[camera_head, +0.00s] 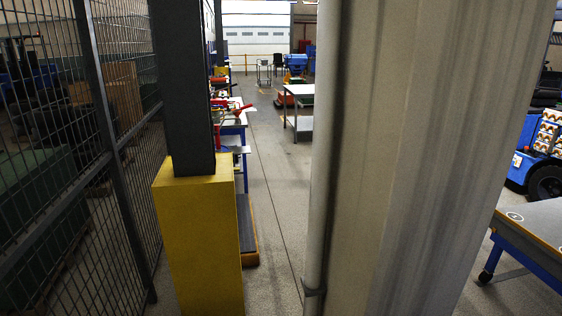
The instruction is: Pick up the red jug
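I cannot make out a red jug for certain. Small red items (241,110) show on a workbench (236,121) beyond the dark pillar, too small to tell what they are. Neither of my grippers is in view.
A large pale column (420,160) blocks the middle right. A dark pillar (182,80) on a yellow base (200,245) and a wire mesh fence (105,85) stand at left. Clear floor (275,200) runs between. A wheeled table (545,222) and blue vehicle (520,170) are at right.

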